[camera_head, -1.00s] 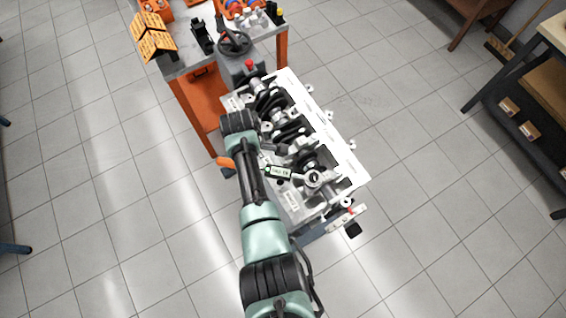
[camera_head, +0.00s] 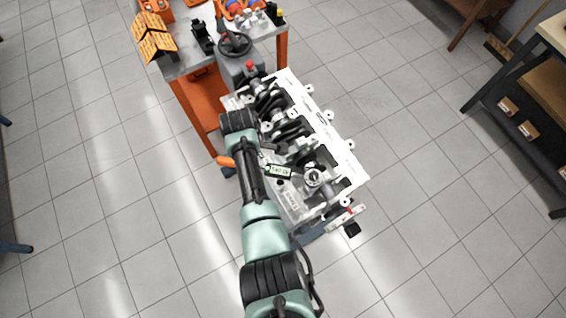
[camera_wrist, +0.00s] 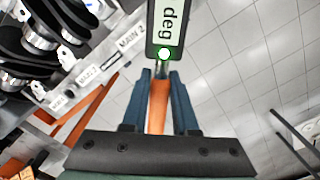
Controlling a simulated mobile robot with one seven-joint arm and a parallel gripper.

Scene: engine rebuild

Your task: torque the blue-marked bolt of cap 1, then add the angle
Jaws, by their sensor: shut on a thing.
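My gripper (camera_wrist: 161,84) is shut on the orange handle of a digital torque wrench (camera_wrist: 158,108). The wrench's display, in a dark green frame, reads "deg" in the wrist view; its number is out of that view. In the head view my arm covers much of the handle, and the wrench (camera_head: 279,171) reaches right to a round head over the near end of the engine block (camera_head: 291,201). The bolt, its blue mark and cap 1 cannot be made out.
An orange workbench (camera_head: 196,100) with a handwheel (camera_head: 234,43) stands behind the block. Orange racks (camera_head: 153,38) sit on it. A shelf unit (camera_head: 525,100) is at the right.

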